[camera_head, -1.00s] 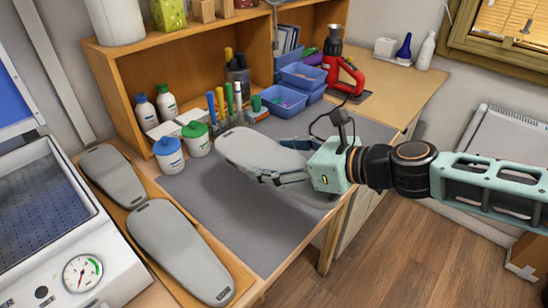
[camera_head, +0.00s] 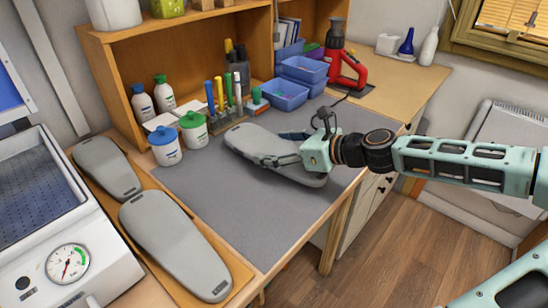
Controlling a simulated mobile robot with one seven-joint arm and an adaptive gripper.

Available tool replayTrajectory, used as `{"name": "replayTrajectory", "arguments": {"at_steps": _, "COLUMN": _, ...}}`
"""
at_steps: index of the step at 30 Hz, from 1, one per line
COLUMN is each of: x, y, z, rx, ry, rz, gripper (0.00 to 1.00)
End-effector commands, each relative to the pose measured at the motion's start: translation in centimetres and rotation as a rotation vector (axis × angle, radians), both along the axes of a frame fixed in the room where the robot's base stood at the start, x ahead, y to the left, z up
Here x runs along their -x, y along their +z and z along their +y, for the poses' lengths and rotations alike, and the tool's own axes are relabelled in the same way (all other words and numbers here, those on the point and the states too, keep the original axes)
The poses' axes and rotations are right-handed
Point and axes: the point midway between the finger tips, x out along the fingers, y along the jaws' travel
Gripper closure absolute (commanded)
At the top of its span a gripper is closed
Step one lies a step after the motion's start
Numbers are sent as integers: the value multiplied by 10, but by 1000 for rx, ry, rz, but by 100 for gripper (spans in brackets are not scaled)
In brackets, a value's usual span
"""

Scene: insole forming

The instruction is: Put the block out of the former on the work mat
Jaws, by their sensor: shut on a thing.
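A grey insole-shaped block (camera_head: 255,143) is at the grey work mat (camera_head: 216,212), towards its right side. My gripper (camera_head: 285,147) is shut on this block, its fingers across the block's middle. The block lies flat and low over the mat; whether it fully rests on it I cannot tell. The former (camera_head: 37,190), a white machine with a dark perforated bed and a pressure gauge (camera_head: 68,264), stands at the left. Its visible bed is empty.
Two similar grey blocks, a far one (camera_head: 105,168) and a near one (camera_head: 174,246), lie on a wooden board (camera_head: 238,270) left of the mat. Lidded jars (camera_head: 193,131), markers (camera_head: 220,97) and blue bins (camera_head: 284,93) line the back. The mat's front left is clear.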

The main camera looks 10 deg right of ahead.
Motion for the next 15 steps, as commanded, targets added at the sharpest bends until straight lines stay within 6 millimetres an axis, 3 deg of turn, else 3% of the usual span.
{"name": "replayTrajectory", "arguments": {"at_steps": 1, "x": 1, "y": -12, "z": 1, "rx": -3, "ry": 2, "rz": 1, "gripper": 65}}
{"name": "replayTrajectory", "arguments": {"at_steps": 4, "x": 1, "y": -21, "z": 1, "rx": -3, "ry": 1, "rz": 0, "gripper": 65}}
{"name": "replayTrajectory", "arguments": {"at_steps": 15, "x": 1, "y": -23, "z": 1, "rx": -2, "ry": 1, "rz": 0, "gripper": 65}}
